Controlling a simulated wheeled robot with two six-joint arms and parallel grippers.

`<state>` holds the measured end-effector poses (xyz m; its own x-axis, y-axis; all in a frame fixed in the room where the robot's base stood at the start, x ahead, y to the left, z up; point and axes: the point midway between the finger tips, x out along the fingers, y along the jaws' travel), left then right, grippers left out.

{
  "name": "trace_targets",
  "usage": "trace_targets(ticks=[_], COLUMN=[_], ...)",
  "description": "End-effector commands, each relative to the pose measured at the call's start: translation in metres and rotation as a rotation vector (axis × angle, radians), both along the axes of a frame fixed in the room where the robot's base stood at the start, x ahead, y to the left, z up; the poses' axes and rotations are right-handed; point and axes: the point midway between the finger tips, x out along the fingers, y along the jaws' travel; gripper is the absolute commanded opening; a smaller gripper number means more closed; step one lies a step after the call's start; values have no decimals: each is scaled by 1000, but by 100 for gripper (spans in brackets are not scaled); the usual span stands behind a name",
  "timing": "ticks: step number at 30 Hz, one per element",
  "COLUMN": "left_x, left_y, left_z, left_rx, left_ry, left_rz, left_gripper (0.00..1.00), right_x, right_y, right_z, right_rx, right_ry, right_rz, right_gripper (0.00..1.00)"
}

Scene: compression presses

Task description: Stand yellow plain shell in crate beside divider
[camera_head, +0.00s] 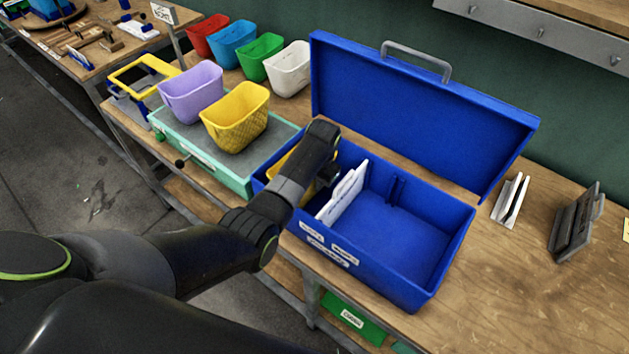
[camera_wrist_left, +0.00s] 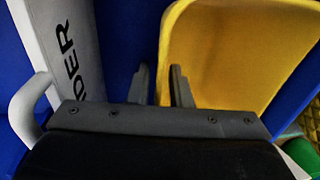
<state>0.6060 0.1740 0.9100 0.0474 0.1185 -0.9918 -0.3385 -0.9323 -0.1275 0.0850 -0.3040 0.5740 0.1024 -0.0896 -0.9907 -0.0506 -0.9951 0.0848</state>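The blue crate (camera_head: 395,262) stands open on the bench with a white divider (camera_head: 343,192) across it. The yellow plain shell (camera_head: 287,166) is inside the crate's left compartment, beside the divider and partly hidden by my arm. My left gripper (camera_head: 325,180) reaches down into that compartment. In the left wrist view, the left gripper's fingers (camera_wrist_left: 160,84) stand close together, one on each side of the wall of the yellow shell (camera_wrist_left: 230,60). The divider (camera_wrist_left: 62,45) shows to the left, apart from the fingers. Whether the shell's base touches the crate floor is hidden. My right gripper is out of view.
A yellow textured shell (camera_head: 236,118) and a lilac shell (camera_head: 192,92) stand on a teal press (camera_head: 205,152) left of the crate. Red, blue, green and white shells (camera_head: 288,68) stand behind. The crate's raised lid (camera_head: 420,110) blocks the back. Its right compartment is empty.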

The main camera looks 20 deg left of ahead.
Motion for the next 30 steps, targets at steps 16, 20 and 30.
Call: trace_targets(ticks=[16, 20, 30], left_x=[0, 0, -3], left_y=[-2, -5, -12], left_z=[18, 40, 105], left_rx=[-1, -1, 1], left_ry=[-3, -6, -3], left_rz=[0, -1, 0], left_gripper=[26, 26, 26], right_x=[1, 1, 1], right_y=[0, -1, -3], right_z=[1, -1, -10], right_rx=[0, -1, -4], right_ry=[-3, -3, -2], right_rz=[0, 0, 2], right_gripper=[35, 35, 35])
